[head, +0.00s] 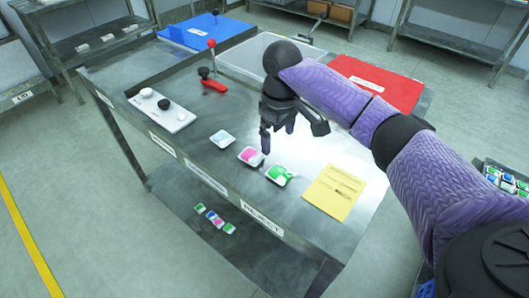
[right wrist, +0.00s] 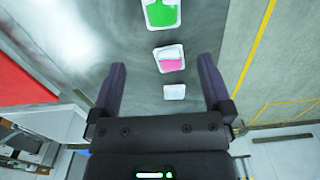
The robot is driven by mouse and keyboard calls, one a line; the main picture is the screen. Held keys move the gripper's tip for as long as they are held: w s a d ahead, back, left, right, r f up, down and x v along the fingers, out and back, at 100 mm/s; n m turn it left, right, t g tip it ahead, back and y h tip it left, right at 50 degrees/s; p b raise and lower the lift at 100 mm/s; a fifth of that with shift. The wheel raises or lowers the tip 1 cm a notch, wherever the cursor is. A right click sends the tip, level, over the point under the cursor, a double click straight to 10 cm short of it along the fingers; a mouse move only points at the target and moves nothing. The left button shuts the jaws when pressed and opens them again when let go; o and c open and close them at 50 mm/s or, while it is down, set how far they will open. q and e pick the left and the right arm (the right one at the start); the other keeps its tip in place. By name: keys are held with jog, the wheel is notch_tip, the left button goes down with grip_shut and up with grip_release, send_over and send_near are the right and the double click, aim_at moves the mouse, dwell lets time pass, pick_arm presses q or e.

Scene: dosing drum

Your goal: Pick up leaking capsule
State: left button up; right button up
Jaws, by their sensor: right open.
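Three small capsules lie in a row on the steel table (head: 215,110). One is pale blue-white (head: 222,138), one is pink and white (head: 251,156), and one is green and white (head: 279,175). I cannot tell from colour alone which one leaks. In the right wrist view, the green (right wrist: 162,13), pink (right wrist: 171,60) and pale (right wrist: 174,92) capsules line up ahead of the fingers. My right gripper (head: 278,143) is open and empty, pointing down above the table close to the pink capsule; its fingers also show in the wrist view (right wrist: 161,64). My left gripper is not in view.
A yellow sheet (head: 335,191) lies right of the capsules. A white strip with knobs (head: 162,110) and a red-handled lever (head: 213,84) stand left. A clear bin (head: 240,65), red tray (head: 378,83) and blue tray (head: 207,30) are behind. More capsules (head: 214,219) sit on the lower shelf.

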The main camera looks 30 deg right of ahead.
aim_at(278, 170)
jog(key=f+b, duration=0.1)
jog(key=f, duration=0.2)
jog(key=f+b, duration=0.1)
jog(key=f, duration=0.2)
jog(key=f+b, duration=0.2)
jog(key=f, duration=0.1)
jog(key=shift+s+a+f, duration=0.1)
jog(key=shift+s+f, duration=0.1)
jog(key=shift+s, duration=0.2)
jog(key=shift+f, duration=0.3)
jog(key=shift+r, duration=0.1)
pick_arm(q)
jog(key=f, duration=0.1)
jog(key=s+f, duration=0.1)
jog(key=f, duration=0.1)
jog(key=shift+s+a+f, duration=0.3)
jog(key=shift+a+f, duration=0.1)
pick_arm(e)
jog(key=c, duration=1.3)
